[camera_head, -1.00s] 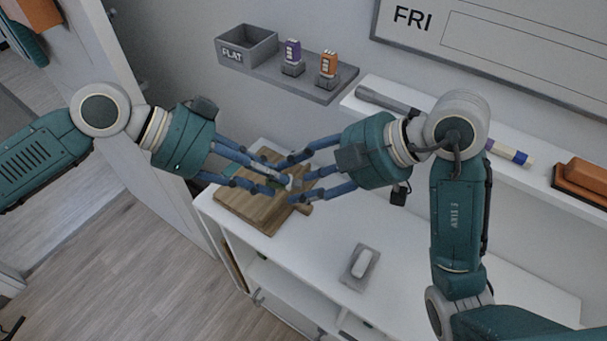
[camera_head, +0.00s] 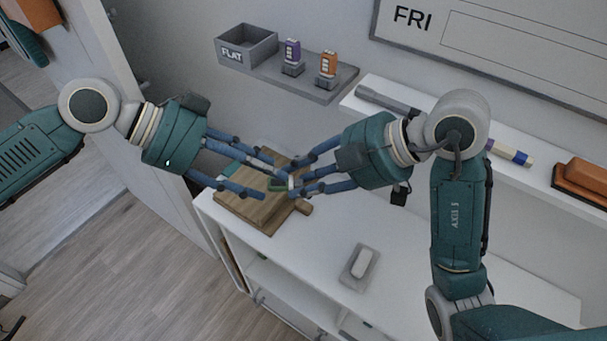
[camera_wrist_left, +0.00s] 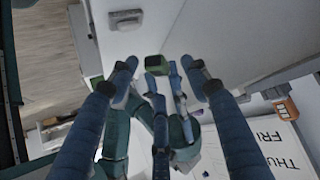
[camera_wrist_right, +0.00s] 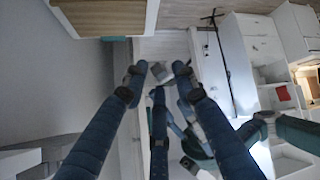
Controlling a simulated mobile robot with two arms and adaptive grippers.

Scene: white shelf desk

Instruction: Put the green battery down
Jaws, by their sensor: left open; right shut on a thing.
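The green battery (camera_head: 276,185) is between the two grippers, above the wooden board, partly hidden by fingers. Its green body also shows in the left wrist view (camera_wrist_left: 155,64). My right gripper (camera_head: 297,178) is shut on it from the right. In the right wrist view a pale grey piece (camera_wrist_right: 158,71) shows between the fingertips. My left gripper (camera_head: 270,172) is open, with its fingers spread on either side of the battery. Whether a left finger touches the battery cannot be told.
A wooden board (camera_head: 240,207) lies on the white desk (camera_head: 318,240). A grey shelf (camera_head: 325,93) holds a purple battery (camera_head: 292,52), an orange battery (camera_head: 327,64) and a bin marked FLAT (camera_head: 232,56).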

